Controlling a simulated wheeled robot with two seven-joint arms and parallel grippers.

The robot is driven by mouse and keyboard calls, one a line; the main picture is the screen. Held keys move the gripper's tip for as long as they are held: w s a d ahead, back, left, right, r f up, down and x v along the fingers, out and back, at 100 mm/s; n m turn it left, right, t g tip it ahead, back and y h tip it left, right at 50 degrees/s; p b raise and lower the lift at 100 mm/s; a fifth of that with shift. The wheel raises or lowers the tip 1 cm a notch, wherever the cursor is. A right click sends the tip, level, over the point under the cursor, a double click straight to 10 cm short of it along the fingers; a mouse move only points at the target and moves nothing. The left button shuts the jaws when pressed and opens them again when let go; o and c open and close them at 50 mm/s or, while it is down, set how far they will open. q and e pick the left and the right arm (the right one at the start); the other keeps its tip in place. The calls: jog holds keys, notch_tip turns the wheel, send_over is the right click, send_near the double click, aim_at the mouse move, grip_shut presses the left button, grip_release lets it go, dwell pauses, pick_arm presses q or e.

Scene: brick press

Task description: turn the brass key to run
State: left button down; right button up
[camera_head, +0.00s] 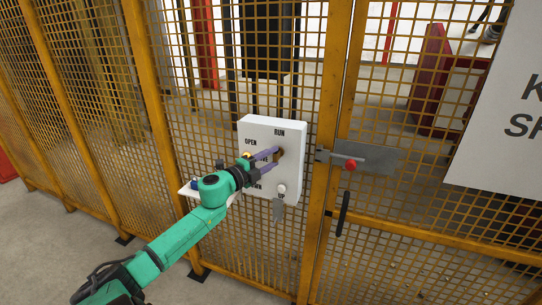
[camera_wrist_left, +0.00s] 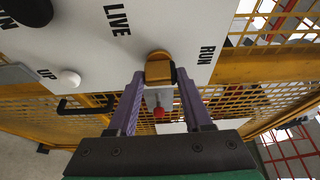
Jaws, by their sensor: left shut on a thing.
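The brass key (camera_wrist_left: 159,70) sits on the white control panel (camera_head: 258,128), near the word RUN. In the wrist view its head is between the purple fingertips of my left gripper (camera_wrist_left: 159,78), which is shut on it. In the head view the left gripper (camera_head: 278,155) reaches the panel's right half, below RUN, and its fingers largely cover the key. The word LIVE is partly hidden behind the fingers. The key's exact turn angle is hard to tell. My right gripper is not in view.
The panel is on a yellow mesh fence (camera_head: 180,100). A white knob (camera_head: 282,188) is beside UP; a grey tag (camera_head: 278,210) hangs below. To the right are a latch with a red knob (camera_head: 350,164), a black handle (camera_head: 342,213) and a white sign (camera_head: 510,120).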

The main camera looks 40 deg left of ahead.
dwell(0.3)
pick_arm(q)
jog(key=shift+c, duration=1.6)
grip_release()
jog(key=s+b, duration=0.2)
jog(key=s, duration=1.2)
jog(key=shift+s+a, duration=0.25)
jog(key=shift+a, duration=0.2)
